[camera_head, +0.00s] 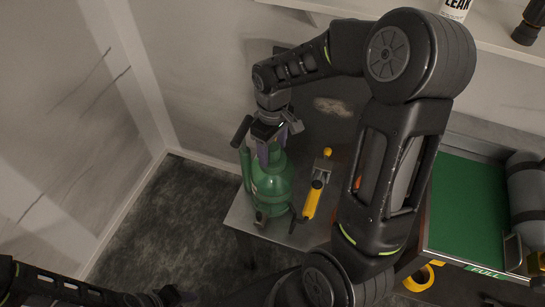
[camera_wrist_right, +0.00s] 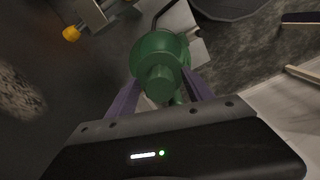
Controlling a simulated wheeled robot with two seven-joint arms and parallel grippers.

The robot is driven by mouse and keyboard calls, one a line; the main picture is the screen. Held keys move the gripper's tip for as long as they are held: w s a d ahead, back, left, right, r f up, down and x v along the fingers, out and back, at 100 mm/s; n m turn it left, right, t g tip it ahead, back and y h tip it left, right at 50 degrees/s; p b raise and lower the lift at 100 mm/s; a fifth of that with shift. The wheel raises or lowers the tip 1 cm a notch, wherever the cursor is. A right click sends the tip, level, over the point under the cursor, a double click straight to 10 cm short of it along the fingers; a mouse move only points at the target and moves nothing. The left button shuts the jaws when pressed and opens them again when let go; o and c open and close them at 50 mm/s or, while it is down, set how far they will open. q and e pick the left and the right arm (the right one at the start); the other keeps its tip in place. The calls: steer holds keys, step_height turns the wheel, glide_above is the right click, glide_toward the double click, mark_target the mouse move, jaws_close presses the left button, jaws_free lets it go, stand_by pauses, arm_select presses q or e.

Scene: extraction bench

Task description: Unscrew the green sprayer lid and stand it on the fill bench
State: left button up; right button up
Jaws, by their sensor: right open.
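The green sprayer (camera_head: 270,190) stands upright near the left end of a grey metal bench (camera_head: 240,212). My right gripper (camera_head: 269,152) is above it, pointing down, with its purple fingers at the sprayer's top. In the wrist view the green lid (camera_wrist_right: 160,80) shows from above, and the open fingers of the right gripper (camera_wrist_right: 163,84) stand on either side of it. I cannot tell whether they touch it. The gripper partly hides the lid in the head view. My left gripper (camera_head: 172,295) is low at the bottom edge, dark and unclear.
A yellow-handled tool (camera_head: 313,198) lies on the bench just right of the sprayer. My right arm crosses the middle of the view. Further right is a green-lined tray (camera_head: 465,205) marked FULL, beside a grey cylinder (camera_head: 528,190). A shelf (camera_head: 490,32) runs above.

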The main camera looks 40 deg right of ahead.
steer(key=m+b, duration=0.1)
steer(key=m, duration=2.2)
steer(key=shift+m, duration=0.3)
jaws_close()
